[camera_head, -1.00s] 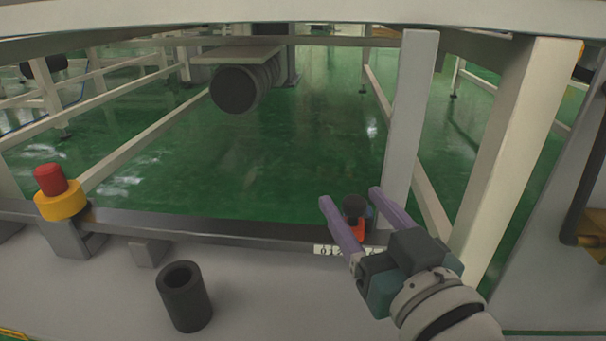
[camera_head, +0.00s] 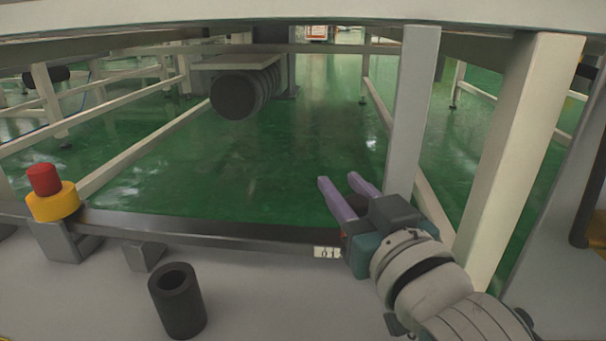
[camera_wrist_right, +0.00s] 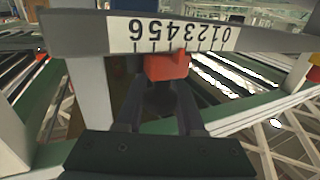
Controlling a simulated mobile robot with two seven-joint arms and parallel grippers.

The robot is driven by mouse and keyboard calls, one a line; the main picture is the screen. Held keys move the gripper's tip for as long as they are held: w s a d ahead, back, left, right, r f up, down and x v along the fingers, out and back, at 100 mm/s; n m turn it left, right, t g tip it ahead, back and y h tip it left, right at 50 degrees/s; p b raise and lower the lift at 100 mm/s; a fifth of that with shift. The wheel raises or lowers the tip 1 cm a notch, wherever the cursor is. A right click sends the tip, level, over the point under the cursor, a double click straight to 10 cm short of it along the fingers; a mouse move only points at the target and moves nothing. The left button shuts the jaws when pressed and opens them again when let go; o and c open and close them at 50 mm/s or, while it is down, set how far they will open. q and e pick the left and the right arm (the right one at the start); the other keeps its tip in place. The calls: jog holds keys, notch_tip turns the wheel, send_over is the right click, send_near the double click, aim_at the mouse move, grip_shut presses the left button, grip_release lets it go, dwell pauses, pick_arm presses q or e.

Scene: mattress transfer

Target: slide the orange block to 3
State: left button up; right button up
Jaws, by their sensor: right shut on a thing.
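The orange block (camera_wrist_right: 168,66) sits against the rail under a white number scale (camera_wrist_right: 172,34), which appears upside down in the right wrist view. Its small pointer edge is near the 3; exact alignment is hard to tell. My right gripper (camera_head: 340,180) is at the rail; its purple fingers are around the dark knob (camera_wrist_right: 160,98) on the block and shut on it. In the head view the gripper hides the orange block and most of the scale; only the low-number end (camera_head: 327,252) shows. My left gripper is not in view.
A red and yellow button (camera_head: 48,192) stands at the left of the dark rail (camera_head: 200,226). A dark hollow cylinder (camera_head: 178,300) stands on the grey surface in front. A pale upright post (camera_head: 412,110) rises close beside my right gripper.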

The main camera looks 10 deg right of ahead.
grip_shut()
dwell(0.8)
